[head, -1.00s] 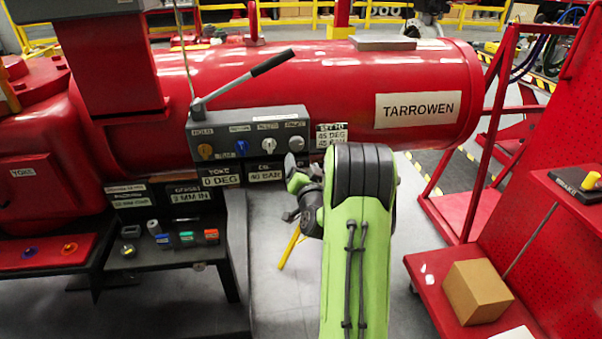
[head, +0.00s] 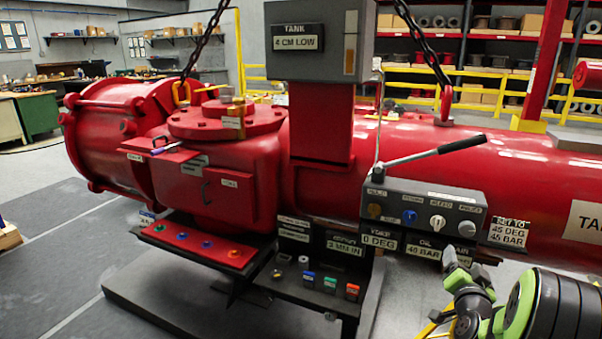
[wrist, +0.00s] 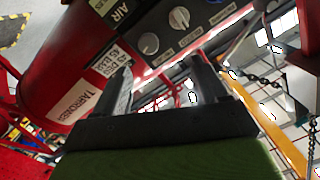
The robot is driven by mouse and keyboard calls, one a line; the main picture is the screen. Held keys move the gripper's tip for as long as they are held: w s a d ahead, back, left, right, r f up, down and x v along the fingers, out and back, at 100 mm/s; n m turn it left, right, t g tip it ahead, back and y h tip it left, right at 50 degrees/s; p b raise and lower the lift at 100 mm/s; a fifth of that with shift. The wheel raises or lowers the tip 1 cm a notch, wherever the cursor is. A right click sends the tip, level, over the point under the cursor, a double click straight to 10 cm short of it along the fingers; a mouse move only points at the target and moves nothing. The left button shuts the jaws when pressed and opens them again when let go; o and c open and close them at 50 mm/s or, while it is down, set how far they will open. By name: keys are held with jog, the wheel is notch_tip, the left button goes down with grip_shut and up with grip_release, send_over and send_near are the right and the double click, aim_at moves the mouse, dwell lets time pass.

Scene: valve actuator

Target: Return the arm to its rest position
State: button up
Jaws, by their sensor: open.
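My green and black arm (head: 545,305) is at the lower right in the head view, bent in front of the red cylinder. My gripper (wrist: 158,85) shows in the wrist view with its two dark fingers apart and nothing between them. Beyond the fingers is the grey control box (wrist: 175,25) with its knobs. In the head view this control box (head: 425,205) has a lever (head: 435,150) on top, slanting up to the right.
The red actuator (head: 230,180) and its long cylinder (head: 530,160) fill the middle. A grey tank box (head: 345,60) stands above. Open floor (head: 60,240) lies at the left.

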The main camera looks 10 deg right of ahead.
jog(key=s+a+r+n+g+y, duration=0.1)
jog(key=a+r+n+y, duration=0.25)
jog(key=a, duration=0.65)
jog(key=s+a+r+n+g+y, duration=0.1)
jog(key=a+r+n+y, duration=0.2)
jog(key=a, duration=0.7)
jog(key=s+a+f+n+g+y+p, duration=0.15)
jog(key=s+a+g, duration=0.35)
jog(key=s, duration=0.9)
jog(key=s+a+f+n+g, duration=0.1)
jog(key=s+a+n+g, duration=0.35)
jog(key=s, duration=0.85)
notch_tip(320, 180, up, 13)
jog(key=a+m+t+p, duration=0.1)
jog(key=t+p, duration=0.1)
jog(key=p, duration=1)
jog(key=shift+a+p, duration=0.35)
jog(key=shift+a, duration=0.05)
jog(key=shift+w, duration=0.15)
